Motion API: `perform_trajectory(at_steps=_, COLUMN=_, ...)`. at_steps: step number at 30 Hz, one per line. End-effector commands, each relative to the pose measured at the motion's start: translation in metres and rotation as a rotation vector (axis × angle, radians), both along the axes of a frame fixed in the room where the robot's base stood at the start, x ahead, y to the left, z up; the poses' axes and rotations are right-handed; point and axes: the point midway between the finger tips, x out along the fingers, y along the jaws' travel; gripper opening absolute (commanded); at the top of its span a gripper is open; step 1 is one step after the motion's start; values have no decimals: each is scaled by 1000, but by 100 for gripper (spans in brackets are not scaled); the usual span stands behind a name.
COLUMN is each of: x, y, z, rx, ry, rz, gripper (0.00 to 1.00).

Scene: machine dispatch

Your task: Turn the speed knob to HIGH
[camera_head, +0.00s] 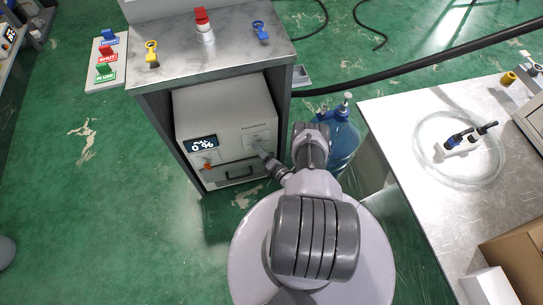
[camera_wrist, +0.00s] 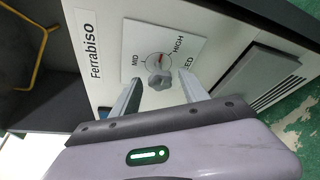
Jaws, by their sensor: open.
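The speed knob (camera_wrist: 160,79) is a grey lobed knob on a white label plate (camera_wrist: 177,42) in the wrist view. The plate reads MID, HIGH and a partly hidden word ending in ED. A red pointer mark shows at the knob's upper edge, between MID and HIGH; its exact setting is hard to read. My gripper (camera_wrist: 162,88) is open, with one finger on each side of the knob and visible gaps. In the head view the machine (camera_head: 225,112) stands in a grey cabinet, and my gripper (camera_head: 262,152) reaches its front panel at the right.
The machine's display (camera_head: 203,143) reads 0 %. An orange-red control (camera_head: 207,164) sits below it. The cabinet top (camera_head: 225,40) holds a red-capped item (camera_head: 203,22) and small coloured tags. A blue bottle (camera_head: 343,140) stands right of the cabinet, close to my arm.

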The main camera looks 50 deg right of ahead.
Motion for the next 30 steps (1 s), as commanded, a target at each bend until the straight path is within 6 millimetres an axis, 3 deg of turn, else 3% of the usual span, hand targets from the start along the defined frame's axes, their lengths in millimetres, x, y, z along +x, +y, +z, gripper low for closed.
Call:
perform_trajectory(at_steps=9, x=-96, y=16, z=19, rx=5, ry=0, rz=-14, gripper=52)
perform_trajectory(at_steps=13, x=-129, y=24, z=26, rx=2, ry=-2, rz=-10, gripper=52)
perform_trajectory(at_steps=19, x=-148, y=29, z=29, rx=1, ry=-2, rz=-3, gripper=52)
perform_trajectory(at_steps=30, x=-149, y=33, z=27, rx=-6, ry=4, rz=15, gripper=52)
